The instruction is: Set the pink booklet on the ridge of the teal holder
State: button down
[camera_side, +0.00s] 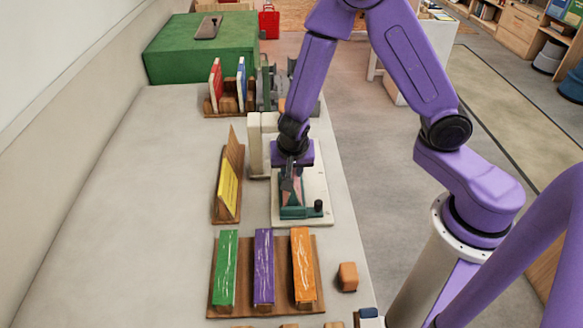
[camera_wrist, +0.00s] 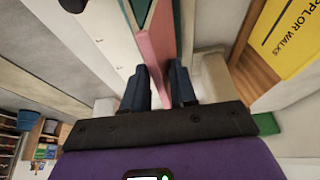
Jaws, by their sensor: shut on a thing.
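The pink booklet (camera_wrist: 156,42) is between the two fingers of my gripper (camera_wrist: 160,88) in the wrist view, with a teal edge beside it. In the side view my gripper (camera_side: 289,184) points down over the teal holder (camera_side: 297,213), shut on the booklet, of which a small pink part (camera_side: 291,196) shows at the holder. The holder stands on a pale board (camera_side: 322,190) with a small black knob. My gripper hides much of the booklet, and I cannot tell whether it touches the ridge.
A yellow booklet leans on a wooden stand (camera_side: 226,205) to the left. In front, a wooden rack (camera_side: 238,305) bears green, purple and orange booklets. White blocks (camera_side: 255,150) stand behind the holder. An orange-brown block (camera_side: 347,276) lies at the right edge. The table's left side is clear.

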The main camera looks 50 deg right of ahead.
jog(key=shift+f, duration=0.1)
dwell(0.3)
jog(key=c, duration=0.8)
grip_release()
jog(key=shift+r, duration=4.55)
jog(key=s+r+n+g+y, duration=0.1)
jog(key=s+r+n, duration=0.1)
jog(key=s+n, duration=0.5)
jog(key=s+r+n+g+y, duration=0.1)
jog(key=s+r+n, duration=0.1)
jog(key=s+n, duration=0.5)
jog(key=s+d+r+n+g+y, duration=0.1)
jog(key=s+r+n, duration=0.2)
jog(key=s+n, duration=0.4)
jog(key=shift+s+r+n+y, duration=0.1)
jog(key=shift+s+n+y, duration=0.2)
jog(key=shift+s, duration=1.2)
